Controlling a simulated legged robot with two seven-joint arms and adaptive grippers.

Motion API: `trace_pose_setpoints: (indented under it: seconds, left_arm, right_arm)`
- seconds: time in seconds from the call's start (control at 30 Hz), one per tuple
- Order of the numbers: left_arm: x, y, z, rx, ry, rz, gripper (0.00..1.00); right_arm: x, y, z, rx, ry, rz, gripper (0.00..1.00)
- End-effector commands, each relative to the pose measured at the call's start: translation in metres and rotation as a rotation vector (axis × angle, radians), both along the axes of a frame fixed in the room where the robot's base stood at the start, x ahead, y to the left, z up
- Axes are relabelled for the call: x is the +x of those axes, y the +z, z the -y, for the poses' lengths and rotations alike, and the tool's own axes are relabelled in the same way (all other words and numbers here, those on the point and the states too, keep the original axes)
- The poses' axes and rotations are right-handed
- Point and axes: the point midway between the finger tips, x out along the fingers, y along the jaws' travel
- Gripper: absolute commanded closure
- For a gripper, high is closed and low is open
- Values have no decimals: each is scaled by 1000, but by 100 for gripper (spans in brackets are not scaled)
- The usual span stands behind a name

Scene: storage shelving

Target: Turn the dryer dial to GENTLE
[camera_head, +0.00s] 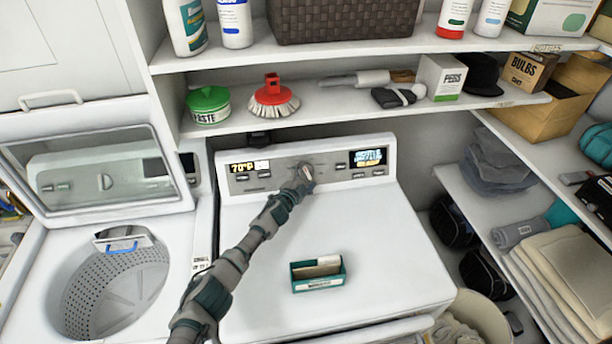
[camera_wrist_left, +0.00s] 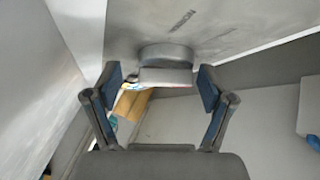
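The dryer (camera_head: 385,260) is white, with a grey control panel along its back. Its dial shows in the left wrist view as a round grey knob (camera_wrist_left: 166,65) on the panel. In the head view my left gripper (camera_head: 304,174) is at the middle of the panel and covers most of the dial. In the left wrist view the two fingers of my left gripper (camera_wrist_left: 160,90) are apart, one on each side of the knob, with gaps between them and it. The dial's setting marks are too small to read. A lit display (camera_head: 368,157) is right of the dial. My right gripper is not in view.
An open washer (camera_head: 113,285) is to the left. A shelf (camera_head: 340,103) with a brush and tub runs above the panel. The dryer top's right side is clear.

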Motion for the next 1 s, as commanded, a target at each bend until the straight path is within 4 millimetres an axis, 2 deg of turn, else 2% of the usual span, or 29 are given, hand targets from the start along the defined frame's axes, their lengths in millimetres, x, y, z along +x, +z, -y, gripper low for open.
trace_pose_setpoints:
  seconds: [0.27,0.47,1.0]
  left_arm:
    - [0,3,-1,-2,1,4,18]
    - [-10,5,-9,-1,3,7,18]
    - [-87,9,-43,0,0,0,18]
  right_arm:
    - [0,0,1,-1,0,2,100]
    - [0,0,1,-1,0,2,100]
    - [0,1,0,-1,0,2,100]
